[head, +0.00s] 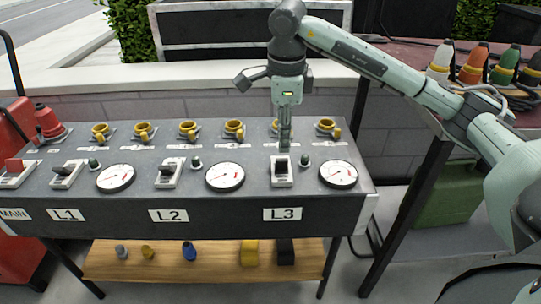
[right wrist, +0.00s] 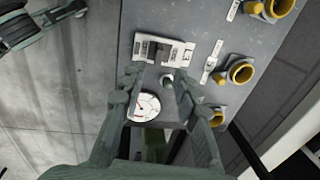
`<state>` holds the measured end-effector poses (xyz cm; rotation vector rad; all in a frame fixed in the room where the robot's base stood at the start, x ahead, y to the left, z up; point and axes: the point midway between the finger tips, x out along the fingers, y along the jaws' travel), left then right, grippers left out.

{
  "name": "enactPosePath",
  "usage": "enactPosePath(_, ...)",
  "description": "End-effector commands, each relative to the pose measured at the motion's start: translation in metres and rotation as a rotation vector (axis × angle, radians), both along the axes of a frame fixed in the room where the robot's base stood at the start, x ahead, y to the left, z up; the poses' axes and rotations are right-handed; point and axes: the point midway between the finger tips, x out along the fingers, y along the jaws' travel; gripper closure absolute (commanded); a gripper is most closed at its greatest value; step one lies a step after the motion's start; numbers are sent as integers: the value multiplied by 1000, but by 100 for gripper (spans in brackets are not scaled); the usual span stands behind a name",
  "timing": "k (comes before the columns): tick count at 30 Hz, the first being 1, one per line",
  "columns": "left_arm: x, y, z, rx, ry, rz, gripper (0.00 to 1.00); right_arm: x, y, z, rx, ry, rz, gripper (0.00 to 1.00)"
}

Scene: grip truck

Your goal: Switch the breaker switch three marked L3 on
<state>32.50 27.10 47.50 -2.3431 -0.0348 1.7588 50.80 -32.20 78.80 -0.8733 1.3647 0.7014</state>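The breaker switch L3 (head: 281,181) is a white plate with a black lever on the grey panel, above the L3 label (head: 282,214). It also shows in the right wrist view (right wrist: 180,54), just beyond the fingertips. I cannot tell which way its lever is set. My right gripper (head: 284,146) points down just above and behind this switch in the head view. In the right wrist view its two fingers (right wrist: 158,78) are spread apart with nothing held between them. Contact with the lever cannot be made out. My left gripper is not in view.
A small dark green lamp (head: 305,161) and a round gauge (head: 339,174) sit right of L3. Switches L2 (head: 168,177), L1 (head: 68,175) and MAIN (head: 15,178) lie to the left. Yellow sockets (head: 188,128) line the panel's back. A wooden shelf (head: 215,262) is below.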

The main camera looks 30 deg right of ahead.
Motion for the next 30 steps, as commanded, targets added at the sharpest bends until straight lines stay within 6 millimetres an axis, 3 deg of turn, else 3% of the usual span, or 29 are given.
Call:
enactPosePath(12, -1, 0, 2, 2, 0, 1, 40, 5, -2, -62, 6, 4, 0, 69)
enactPosePath(23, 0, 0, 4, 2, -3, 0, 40, 7, -2, -71, 6, 1, 2, 69)
enactPosePath(30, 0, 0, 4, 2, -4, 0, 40, 7, -2, -70, 6, 1, 2, 95)
